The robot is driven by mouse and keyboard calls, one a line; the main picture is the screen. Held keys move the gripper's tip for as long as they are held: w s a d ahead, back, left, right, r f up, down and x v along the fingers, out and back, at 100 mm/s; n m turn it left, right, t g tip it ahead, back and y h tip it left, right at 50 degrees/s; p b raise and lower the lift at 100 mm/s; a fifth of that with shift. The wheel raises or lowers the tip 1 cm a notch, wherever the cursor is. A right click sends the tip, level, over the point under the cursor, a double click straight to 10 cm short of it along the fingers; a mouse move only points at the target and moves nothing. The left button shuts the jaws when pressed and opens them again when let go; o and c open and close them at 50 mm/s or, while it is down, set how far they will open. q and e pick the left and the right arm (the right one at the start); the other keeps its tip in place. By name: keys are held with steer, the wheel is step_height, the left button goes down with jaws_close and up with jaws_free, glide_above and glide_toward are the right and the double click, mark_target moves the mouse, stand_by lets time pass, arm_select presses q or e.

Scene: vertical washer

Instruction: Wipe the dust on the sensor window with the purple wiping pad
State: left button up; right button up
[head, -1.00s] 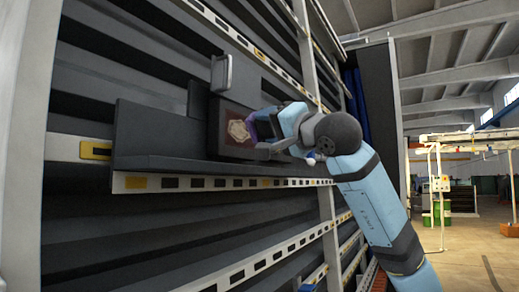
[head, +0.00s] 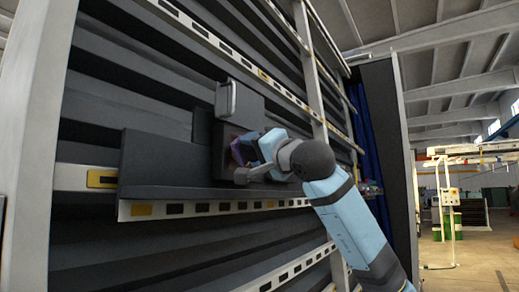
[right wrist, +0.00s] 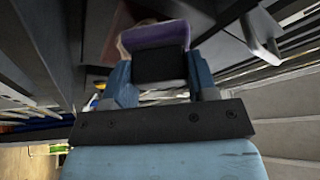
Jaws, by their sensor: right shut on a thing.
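The purple wiping pad (head: 237,151) is in my right gripper (head: 248,158), at the front of a dark box on the grey shelf. In the right wrist view the pad (right wrist: 160,35) sits between the two blue fingers of my right gripper (right wrist: 160,68). The sensor window (right wrist: 121,38) is a dark reddish panel behind the pad, with part of a pale dust patch (right wrist: 139,23) at the pad's edge. In the head view the pad and gripper cover most of the window. I cannot tell whether the pad touches it. My left gripper is not in view.
The dark box (head: 238,105) has a light handle (head: 226,99) on its upper front. The grey shelf (head: 160,191) runs below it, with a slotted rail (head: 186,208) along its edge. A tall rack post stands at the left. The factory floor (head: 470,255) lies open at the right.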

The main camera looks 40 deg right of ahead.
steer(key=shift+w+a, duration=0.3)
steer(key=shift+w, duration=0.55)
stand_by(0.6)
